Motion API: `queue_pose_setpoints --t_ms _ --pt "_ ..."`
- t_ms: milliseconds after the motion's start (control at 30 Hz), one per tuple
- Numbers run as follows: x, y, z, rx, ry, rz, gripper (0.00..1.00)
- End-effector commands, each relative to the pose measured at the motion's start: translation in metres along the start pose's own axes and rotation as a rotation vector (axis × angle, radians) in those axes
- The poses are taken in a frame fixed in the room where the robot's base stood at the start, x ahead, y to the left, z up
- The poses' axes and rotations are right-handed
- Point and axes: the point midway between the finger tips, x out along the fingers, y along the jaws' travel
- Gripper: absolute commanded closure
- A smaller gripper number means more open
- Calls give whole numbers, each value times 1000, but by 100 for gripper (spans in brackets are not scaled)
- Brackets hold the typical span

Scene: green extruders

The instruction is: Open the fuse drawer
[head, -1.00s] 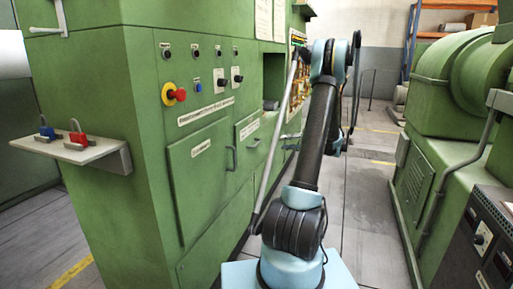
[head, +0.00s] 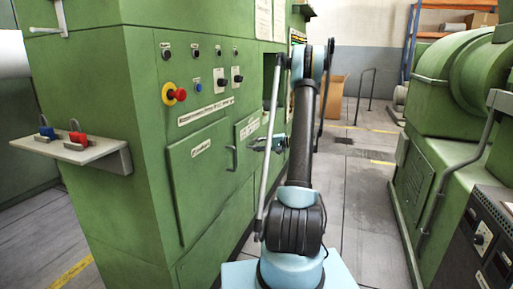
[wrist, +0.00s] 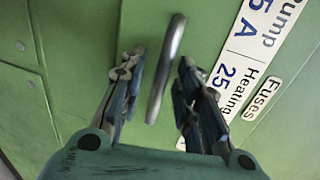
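The fuse drawer (head: 244,160) is a green panel on the cabinet front with a white label. In the wrist view, the label (wrist: 264,92) reads "Fuses", with pump and heating ratings beside it. Its metal bar handle (wrist: 166,68) stands between my gripper's two fingers in the picture, with a gap on each side. I cannot tell how deep the fingers reach around it. My gripper (wrist: 159,68) is open and empty. In the head view, my gripper (head: 262,143) is small and close to the drawer front, partly behind my arm. The drawer looks shut.
A larger green door (head: 200,180) with its own handle is left of the drawer. Above it are a red emergency button (head: 180,95) and several knobs. A shelf with padlocks (head: 80,148) juts out at left. A green machine (head: 450,130) bounds the aisle at right.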

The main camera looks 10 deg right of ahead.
Motion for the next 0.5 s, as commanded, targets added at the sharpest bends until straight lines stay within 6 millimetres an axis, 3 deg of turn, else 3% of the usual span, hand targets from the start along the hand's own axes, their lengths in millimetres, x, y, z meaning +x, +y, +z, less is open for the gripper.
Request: queue_pose_setpoints --t_ms 167,467,500 --pt "11 0 0 0 -1 0 70" --pt "12 0 0 0 0 0 70" --pt "12 0 0 0 0 0 79"
